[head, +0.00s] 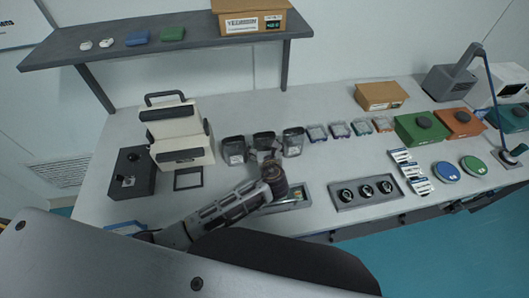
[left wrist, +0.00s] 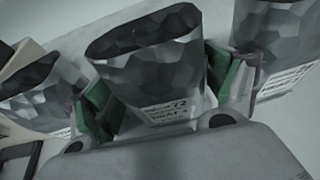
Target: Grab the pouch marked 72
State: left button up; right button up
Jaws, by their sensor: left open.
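The pouch marked 72 is the middle one of three dark, silvery pouches standing in a row. It shows in the head view (head: 264,139) and fills the middle of the left wrist view (left wrist: 155,72), where its white label reads 72. My left gripper (head: 266,155) is at the front of this pouch. In the left wrist view the gripper's green-padded fingers (left wrist: 163,92) stand open, one on each side of the pouch. I cannot tell whether the pads touch it. My right gripper is not in view.
Neighbouring pouches stand close at left (head: 234,150) and right (head: 293,141). A cream-coloured device (head: 182,135) is further left. A tray with three round dark parts (head: 366,192) lies to the right. A shelf (head: 190,44) hangs over the table's back.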

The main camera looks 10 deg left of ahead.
pick_arm(q)
jog(key=shift+w+f, duration=0.1)
jog(key=shift+w, duration=0.1)
dwell(0.3)
jog(key=c, duration=1)
jog(key=shift+o, duration=0.2)
jog(key=shift+r, duration=5.1)
